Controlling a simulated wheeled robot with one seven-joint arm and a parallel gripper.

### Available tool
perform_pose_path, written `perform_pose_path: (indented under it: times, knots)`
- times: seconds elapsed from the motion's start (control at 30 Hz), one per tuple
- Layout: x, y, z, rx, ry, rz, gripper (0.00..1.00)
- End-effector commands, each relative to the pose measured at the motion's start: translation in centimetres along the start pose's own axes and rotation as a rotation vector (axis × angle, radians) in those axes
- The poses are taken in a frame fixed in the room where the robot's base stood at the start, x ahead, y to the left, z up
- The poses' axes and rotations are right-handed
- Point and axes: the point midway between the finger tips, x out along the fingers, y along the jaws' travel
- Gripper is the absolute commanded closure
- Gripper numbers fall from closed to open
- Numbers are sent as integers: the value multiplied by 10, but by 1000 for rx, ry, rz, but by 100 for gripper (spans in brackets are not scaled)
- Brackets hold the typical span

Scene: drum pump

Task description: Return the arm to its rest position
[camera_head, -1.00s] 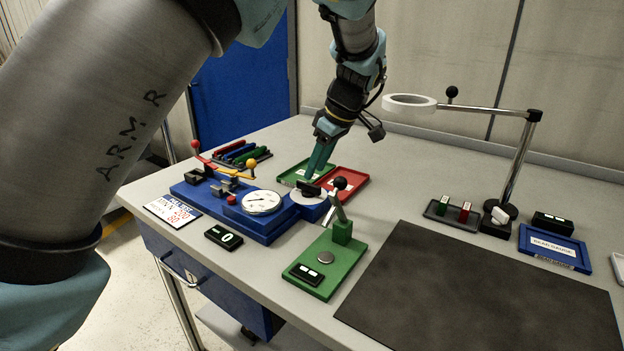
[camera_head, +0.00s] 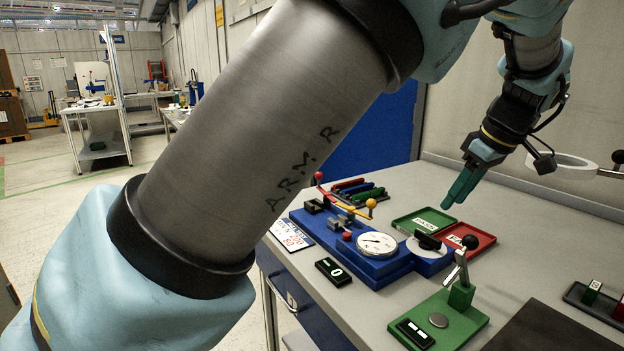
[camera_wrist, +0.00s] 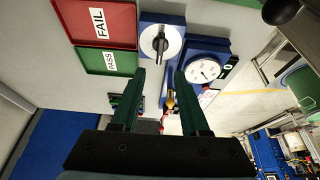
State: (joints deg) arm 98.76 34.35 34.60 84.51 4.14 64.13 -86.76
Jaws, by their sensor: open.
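My gripper (camera_head: 462,188) is raised above the back of the workbench, its green fingers pointing down toward the green tray. In the wrist view my gripper (camera_wrist: 160,95) has its two fingers spread apart with nothing between them. The blue gauge fixture (camera_head: 352,248) with its white dial (camera_head: 377,244) stands on the bench in front of the gripper. A dark knob on a pale disc (camera_head: 428,243) is at the fixture's right end. My arm crosses the middle of the head view and hides part of the room.
Behind the fixture are a green tray (camera_head: 425,220) and a red tray (camera_head: 484,237). A green base with a lever (camera_head: 440,322) stands at the front. A ring lamp (camera_head: 560,168) stands at right. A rack of colored pens (camera_head: 357,192) lies behind the fixture.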

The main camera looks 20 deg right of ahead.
Motion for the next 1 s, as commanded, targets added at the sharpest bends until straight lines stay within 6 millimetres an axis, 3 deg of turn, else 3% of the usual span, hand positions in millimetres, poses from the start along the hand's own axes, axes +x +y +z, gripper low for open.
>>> perform_pose_path:
  times: [0.17, 0.27, 0.37, 0.5, 0.7, 1.0]
  knots:
    - [13, -10, -21, 2, -21, -16, 55]
    - [36, -32, -54, 17, -60, -36, 55]
    - [65, -65, -94, 41, -115, -51, 55]
    - [100, -121, -139, 82, -185, -51, 55]
    - [136, -207, -179, 138, -259, -19, 55]
    - [163, -337, -195, 226, -297, 54, 55]
